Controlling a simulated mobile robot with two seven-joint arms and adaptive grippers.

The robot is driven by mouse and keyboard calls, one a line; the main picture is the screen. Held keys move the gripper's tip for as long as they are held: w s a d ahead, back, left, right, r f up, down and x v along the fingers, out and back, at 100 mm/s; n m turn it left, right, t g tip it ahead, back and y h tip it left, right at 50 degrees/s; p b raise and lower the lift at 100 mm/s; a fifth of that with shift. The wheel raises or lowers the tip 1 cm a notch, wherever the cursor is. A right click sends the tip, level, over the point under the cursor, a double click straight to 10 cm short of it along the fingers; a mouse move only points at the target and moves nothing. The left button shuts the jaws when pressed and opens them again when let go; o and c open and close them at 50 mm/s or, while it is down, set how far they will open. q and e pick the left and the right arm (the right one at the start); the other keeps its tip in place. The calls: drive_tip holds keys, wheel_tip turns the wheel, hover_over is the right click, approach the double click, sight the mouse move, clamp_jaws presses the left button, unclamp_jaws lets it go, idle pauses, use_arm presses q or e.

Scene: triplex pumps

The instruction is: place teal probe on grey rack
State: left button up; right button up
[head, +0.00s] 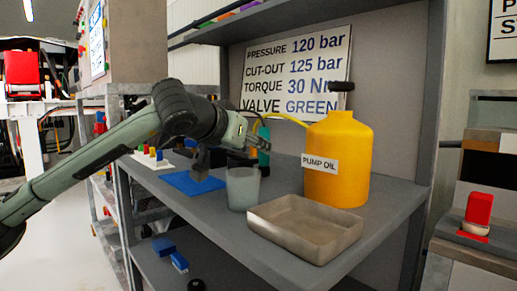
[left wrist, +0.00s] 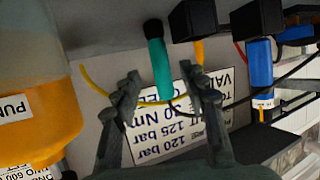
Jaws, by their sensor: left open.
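The teal probe (head: 264,153) stands on the shelf, partly hidden behind my left gripper and a grey cup (head: 243,187). My left gripper (head: 226,160) is open above the shelf, to the left of the probe. In the left wrist view, the teal probe (left wrist: 159,66), with a dark end, shows between the two spread fingers of my left gripper (left wrist: 166,84). I cannot tell how deep it lies between them; no contact shows. I cannot tell for sure which thing is the grey rack. My right gripper is not in view.
A yellow PUMP OIL jug (head: 340,165) stands right of the cup, behind a beige-grey tray (head: 305,228). A blue mat (head: 192,183) lies left on the shelf (head: 225,226). A yellow cable (head: 287,117) arcs behind. A sign (head: 297,70) hangs on the back panel.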

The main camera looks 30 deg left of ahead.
use_arm(q)
drive_tip(key=v, duration=0.7)
drive_tip(key=shift+p, duration=0.3)
